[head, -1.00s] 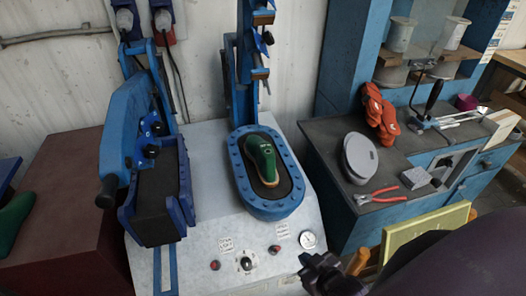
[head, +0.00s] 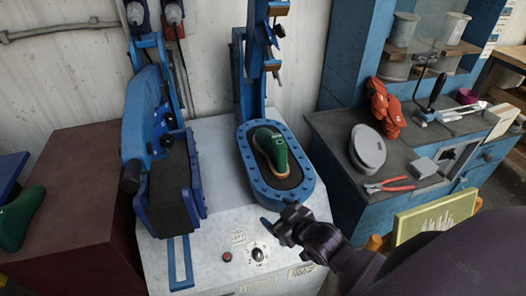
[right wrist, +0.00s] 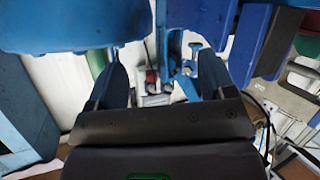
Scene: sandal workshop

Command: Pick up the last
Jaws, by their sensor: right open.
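A green shoe last (head: 271,151) with a tan sole edge lies on the dark pad of the blue oval press bed (head: 247,177). A second green last (head: 20,218) is at the far left, partly cut off by the picture edge. My right gripper (head: 278,222) is just in front of the oval bed's near rim, apart from the last on it. In the right wrist view its two fingers (right wrist: 160,82) stand apart with nothing between them. My left gripper is not in view.
A blue upright (head: 255,75) rises behind the oval bed. A second blue press (head: 170,185) stands to its left. The bench (head: 335,128) at right holds a grey oval object (head: 367,150), red pliers (head: 388,185) and orange gloves (head: 385,105).

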